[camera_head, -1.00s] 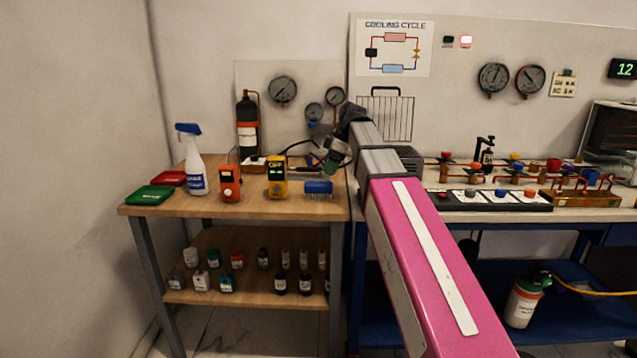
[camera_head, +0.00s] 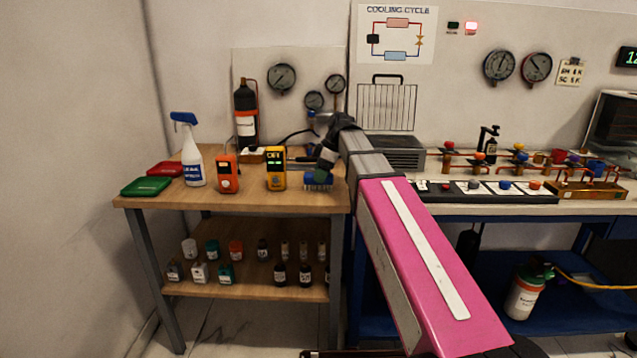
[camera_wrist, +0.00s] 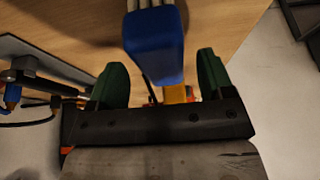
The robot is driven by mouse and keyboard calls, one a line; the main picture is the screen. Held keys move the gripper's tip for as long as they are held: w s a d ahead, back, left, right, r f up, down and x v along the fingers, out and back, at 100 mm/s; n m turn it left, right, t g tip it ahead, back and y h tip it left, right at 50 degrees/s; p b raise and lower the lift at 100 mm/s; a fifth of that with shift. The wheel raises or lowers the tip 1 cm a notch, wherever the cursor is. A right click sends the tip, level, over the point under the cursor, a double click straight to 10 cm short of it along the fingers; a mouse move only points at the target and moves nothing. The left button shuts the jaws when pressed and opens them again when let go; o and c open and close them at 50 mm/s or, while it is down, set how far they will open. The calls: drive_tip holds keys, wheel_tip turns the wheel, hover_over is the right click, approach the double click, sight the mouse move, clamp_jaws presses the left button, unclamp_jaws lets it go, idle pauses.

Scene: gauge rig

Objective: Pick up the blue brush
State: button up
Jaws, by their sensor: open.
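The blue brush (camera_head: 318,184) lies on the wooden table near its right edge, with pale bristles below; my gripper partly covers it in the head view. In the wrist view the blue brush (camera_wrist: 155,48) shows its blue block between my two green fingers, with pale bristles at the top. My gripper (camera_wrist: 158,78) is open, with a finger on each side of the block and visible gaps at both sides. In the head view my gripper (camera_head: 325,168) is at the brush. I cannot tell the exact height gap between them.
A yellow meter (camera_head: 276,168) and an orange meter (camera_head: 228,174) stand left of the brush. A spray bottle (camera_head: 193,155), green tray (camera_head: 146,187) and red tray (camera_head: 166,169) are farther left. A bench with valves (camera_head: 490,188) adjoins at the right.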

drive_tip(key=shift+x, duration=1.6)
drive_tip(key=shift+s+a+f, duration=0.1)
drive_tip(key=shift+s+f, duration=0.05)
drive_tip(key=shift+f, duration=0.05)
drive_tip(key=c, duration=1)
